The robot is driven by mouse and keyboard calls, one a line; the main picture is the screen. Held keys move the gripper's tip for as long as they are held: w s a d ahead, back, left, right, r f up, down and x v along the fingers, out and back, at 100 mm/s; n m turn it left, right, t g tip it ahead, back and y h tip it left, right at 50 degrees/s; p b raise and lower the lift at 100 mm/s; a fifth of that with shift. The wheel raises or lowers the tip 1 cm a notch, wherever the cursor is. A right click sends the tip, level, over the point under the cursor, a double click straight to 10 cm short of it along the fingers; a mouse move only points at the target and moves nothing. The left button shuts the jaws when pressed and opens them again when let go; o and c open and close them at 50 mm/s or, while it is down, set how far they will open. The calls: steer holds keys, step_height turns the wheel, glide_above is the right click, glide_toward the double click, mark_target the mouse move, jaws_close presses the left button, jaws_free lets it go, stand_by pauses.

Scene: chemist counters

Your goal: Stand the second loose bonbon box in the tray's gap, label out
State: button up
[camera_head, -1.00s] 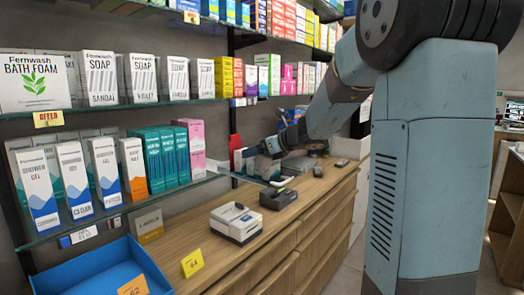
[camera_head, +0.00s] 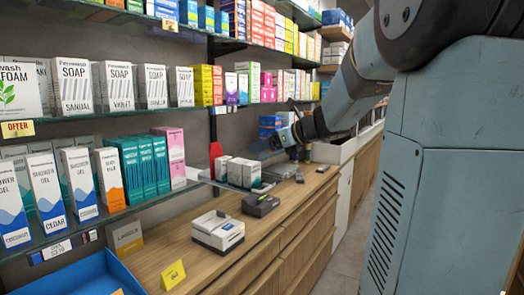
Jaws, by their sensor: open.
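My gripper (camera_head: 270,146) is at the end of the outstretched arm, past the end of the near shelf and above the back of the wooden counter. Its jaws are small and dark here; nothing can be made out between them. A blue open tray (camera_head: 85,283) is partly visible at the bottom left.
A white and grey device (camera_head: 217,231), a dark device (camera_head: 261,205) and a yellow price card (camera_head: 173,275) stand on the wooden counter (camera_head: 195,262). Glass shelves with soap (camera_head: 75,86) and shower gel boxes (camera_head: 78,185) overhang it.

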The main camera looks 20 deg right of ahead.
steer(key=s+a+f+n+g+h, duration=0.1)
steer(key=s+a+f+n+g, duration=0.1)
steer(key=s+a+n, duration=0.4)
steer(key=s+a+f+n+g+h, duration=0.1)
steer(key=s+a+f+n+g, duration=0.15)
steer(key=s+n, duration=0.6)
steer(key=s+d+f+n+h, duration=0.1)
steer(key=s+f+n+h, duration=0.2)
steer(key=s+n, duration=0.4)
steer(key=s+d+f+n+h, duration=0.2)
steer(key=s+n, duration=0.5)
steer(key=shift+d+f+g+h, duration=0.2)
steer(key=shift+f+g+h, duration=0.15)
steer(key=shift+f+h, duration=0.05)
